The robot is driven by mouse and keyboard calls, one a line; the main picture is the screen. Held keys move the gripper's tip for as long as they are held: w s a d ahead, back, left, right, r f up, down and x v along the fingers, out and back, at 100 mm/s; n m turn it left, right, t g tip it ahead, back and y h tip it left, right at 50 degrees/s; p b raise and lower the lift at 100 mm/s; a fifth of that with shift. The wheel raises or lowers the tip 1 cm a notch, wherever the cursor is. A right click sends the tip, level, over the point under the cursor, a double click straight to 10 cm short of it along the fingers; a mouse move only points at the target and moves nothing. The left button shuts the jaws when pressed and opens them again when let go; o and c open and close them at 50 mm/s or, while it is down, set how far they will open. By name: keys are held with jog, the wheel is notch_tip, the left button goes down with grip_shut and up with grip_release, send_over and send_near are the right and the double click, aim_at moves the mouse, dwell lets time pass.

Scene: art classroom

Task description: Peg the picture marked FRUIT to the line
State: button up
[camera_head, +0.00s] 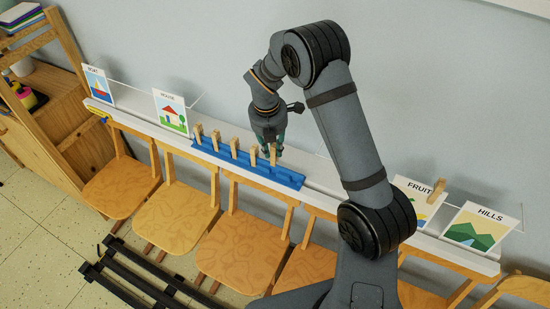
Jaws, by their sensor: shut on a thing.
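The FRUIT picture (413,201) is a white card at the right of the shelf, partly hidden by my arm at its left. A wooden peg (437,191) is at its upper right corner; I cannot tell how firmly it grips the line. My gripper (271,148) points down at the right part of the blue peg rack (290,178). It is shut on a wooden peg (273,157), which stands at or just above the rack. Several other pegs (234,147) stand upright in the rack to the left. The thin line (198,103) shows only in short stretches.
The HILLS picture (480,229) is right of FRUIT. The HOUSE (171,112) and BOAT (98,85) pictures are at the left. The white shelf (335,190) runs along the wall, with wooden chairs (176,216) before it. A wooden cabinet (45,110) stands far left.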

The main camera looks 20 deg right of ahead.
jog(key=shift+s+a+r, duration=0.2)
jog(key=shift+s+a, duration=0.4)
jog(key=shift+s, duration=0.05)
jog(key=shift+s+a+r, duration=0.15)
jog(key=shift+s+a, duration=0.4)
jog(key=shift+s, duration=0.05)
